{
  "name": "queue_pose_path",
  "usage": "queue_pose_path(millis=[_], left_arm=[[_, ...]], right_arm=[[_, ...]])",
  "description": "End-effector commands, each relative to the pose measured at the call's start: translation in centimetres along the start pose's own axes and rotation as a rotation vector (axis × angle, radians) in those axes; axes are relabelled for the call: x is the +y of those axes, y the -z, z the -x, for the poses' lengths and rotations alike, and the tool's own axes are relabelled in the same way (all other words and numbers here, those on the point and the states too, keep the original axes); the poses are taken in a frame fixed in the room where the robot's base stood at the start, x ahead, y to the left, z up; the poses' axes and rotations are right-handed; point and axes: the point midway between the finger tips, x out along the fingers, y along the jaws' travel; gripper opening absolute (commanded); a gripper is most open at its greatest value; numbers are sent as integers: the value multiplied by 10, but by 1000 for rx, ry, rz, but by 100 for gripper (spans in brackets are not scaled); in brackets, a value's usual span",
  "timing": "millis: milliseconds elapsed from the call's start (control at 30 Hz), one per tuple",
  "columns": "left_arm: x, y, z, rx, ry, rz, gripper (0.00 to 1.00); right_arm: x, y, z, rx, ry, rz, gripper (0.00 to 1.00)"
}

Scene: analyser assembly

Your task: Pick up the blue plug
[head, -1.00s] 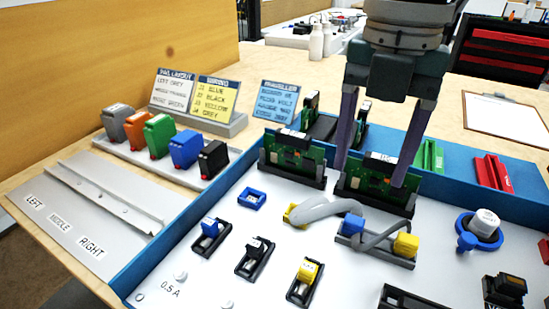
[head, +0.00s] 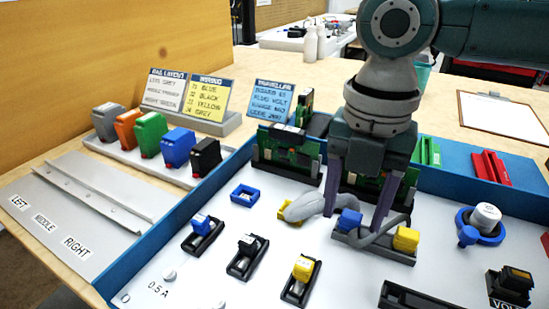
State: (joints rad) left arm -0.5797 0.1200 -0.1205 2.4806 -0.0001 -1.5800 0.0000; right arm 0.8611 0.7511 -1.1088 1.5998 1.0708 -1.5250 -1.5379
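The blue plug (head: 349,222) sits in a dark holder (head: 372,248) on the white board, at the left end of that holder. A yellow plug (head: 406,239) sits at its right end, and a grey cable loops around both. My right gripper (head: 353,221) points down over the holder with its fingers apart. One finger is to the left of the blue plug and the other to its right, with visible gaps. Whether the fingertips are level with the plug is hard to tell. My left gripper is not in view.
Green circuit boards (head: 287,148) stand upright just behind the gripper. Blue, black and yellow small parts (head: 301,269) stand in holders at the front left. A blue ring with a white knob (head: 486,217) is to the right. The blue tray wall (head: 178,232) edges the board.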

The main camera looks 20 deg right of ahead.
Motion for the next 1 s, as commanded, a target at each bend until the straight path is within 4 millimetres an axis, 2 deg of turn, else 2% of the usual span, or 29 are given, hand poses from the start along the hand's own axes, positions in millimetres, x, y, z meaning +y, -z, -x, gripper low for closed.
queue_pose_path(millis=[67,500,1000], left_arm=[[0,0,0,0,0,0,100],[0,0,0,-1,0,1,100],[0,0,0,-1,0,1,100]], right_arm=[[0,0,0,0,0,0,51],[0,0,0,0,0,0,1],[0,0,1,0,0,0,0]])
